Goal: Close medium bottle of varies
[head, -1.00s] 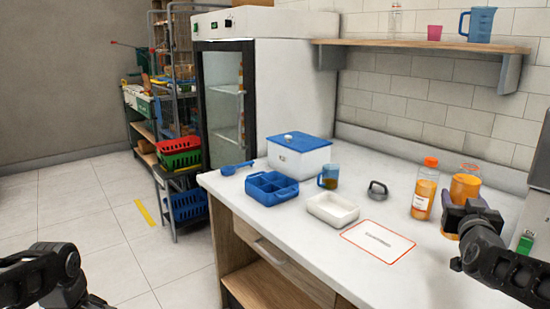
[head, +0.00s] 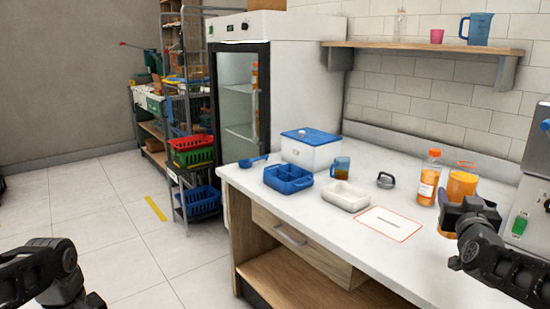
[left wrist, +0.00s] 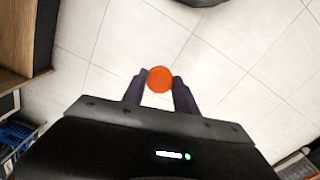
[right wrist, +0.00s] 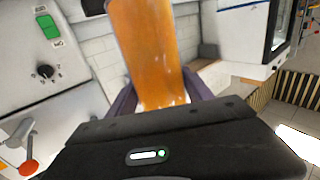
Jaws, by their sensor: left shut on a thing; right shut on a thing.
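My left gripper (left wrist: 160,84) is shut on a round orange cap (left wrist: 159,79) in the left wrist view, held over the floor, away from the counter. In the head view its arm enters at the lower left. My right gripper (head: 470,208) is shut on a wide bottle of orange juice (head: 461,184) at the counter's right side. The bottle looks upright, with an orange rim and no cap visible on top. Its lower part is partly hidden by the gripper. The bottle also fills the upper middle of the right wrist view (right wrist: 147,50).
A slimmer capped juice bottle (head: 428,183) stands just left of the held one. An outlined mat (head: 388,223), white tray (head: 345,196), blue divided tray (head: 288,179), mug (head: 340,168) and lidded box (head: 311,152) are on the counter. A machine (head: 530,205) stands at right.

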